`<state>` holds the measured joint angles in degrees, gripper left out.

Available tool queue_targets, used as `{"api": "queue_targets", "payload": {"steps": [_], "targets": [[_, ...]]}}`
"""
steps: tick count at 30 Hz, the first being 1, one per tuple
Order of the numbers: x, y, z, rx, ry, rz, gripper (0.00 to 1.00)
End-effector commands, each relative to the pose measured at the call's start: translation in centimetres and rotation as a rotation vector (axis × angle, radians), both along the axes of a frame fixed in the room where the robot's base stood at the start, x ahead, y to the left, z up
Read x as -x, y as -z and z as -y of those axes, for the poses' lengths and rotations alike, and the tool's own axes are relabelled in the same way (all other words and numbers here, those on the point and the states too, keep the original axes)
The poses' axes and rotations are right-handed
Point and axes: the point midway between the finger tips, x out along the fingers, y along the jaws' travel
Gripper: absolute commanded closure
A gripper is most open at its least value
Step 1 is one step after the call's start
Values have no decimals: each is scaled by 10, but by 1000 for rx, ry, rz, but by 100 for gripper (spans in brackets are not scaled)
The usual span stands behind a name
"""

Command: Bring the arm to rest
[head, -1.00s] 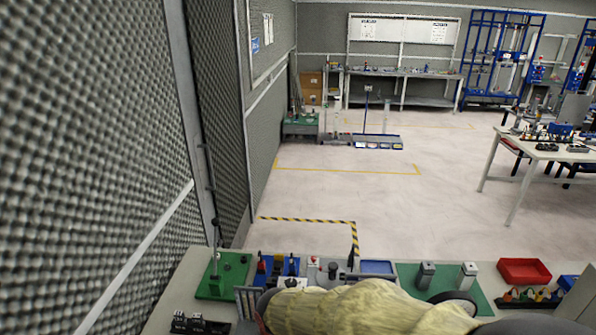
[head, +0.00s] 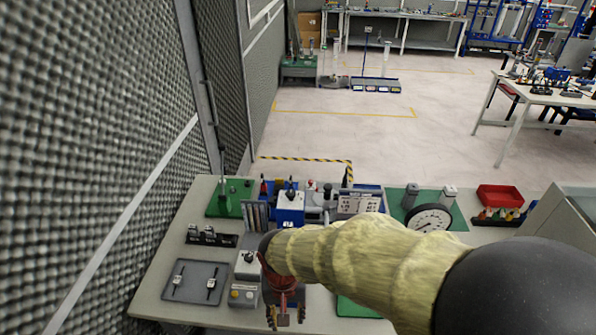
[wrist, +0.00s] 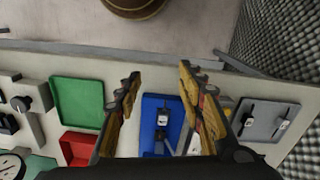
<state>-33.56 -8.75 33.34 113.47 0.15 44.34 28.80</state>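My gripper (head: 286,312) hangs over the near edge of the workbench in the head view, at the end of my arm in its yellowish sleeve. In the wrist view my gripper (wrist: 160,105) has its two fingers spread wide apart. Nothing is between the fingertips. Behind the gap lies a blue tray (wrist: 150,107) with a small white-topped device on it, lower down on the bench. The arm covers part of the bench's middle and right in the head view.
The workbench (head: 165,240) holds a grey tray (head: 180,292), a button box (head: 243,294), a dial gauge (head: 428,219), a red bin (head: 500,197) and green plates. A foam wall (head: 80,160) stands close on the left. Open floor (head: 400,145) lies beyond the bench.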

Motion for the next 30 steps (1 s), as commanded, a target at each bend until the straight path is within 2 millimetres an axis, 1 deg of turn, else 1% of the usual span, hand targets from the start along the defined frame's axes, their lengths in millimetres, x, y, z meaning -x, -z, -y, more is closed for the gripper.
{"api": "queue_targets", "payload": {"steps": [3, 6, 11, 14, 17, 20, 21, 24, 27, 30], "targets": [[13, -6, 9, 5, -85, -15, 61], [20, -21, 21, -5, -154, -7, 61], [26, -47, 47, -25, -210, 29, 61], [28, -65, 66, -40, -227, 68, 61], [33, -84, 90, -53, -230, 122, 61], [39, -107, 121, -65, -205, 206, 61], [43, -115, 135, -67, -186, 244, 61], [53, -135, 166, -65, -111, 346, 61], [59, -152, 190, -59, -26, 442, 61], [61, -166, 206, -50, 32, 507, 61]]}}
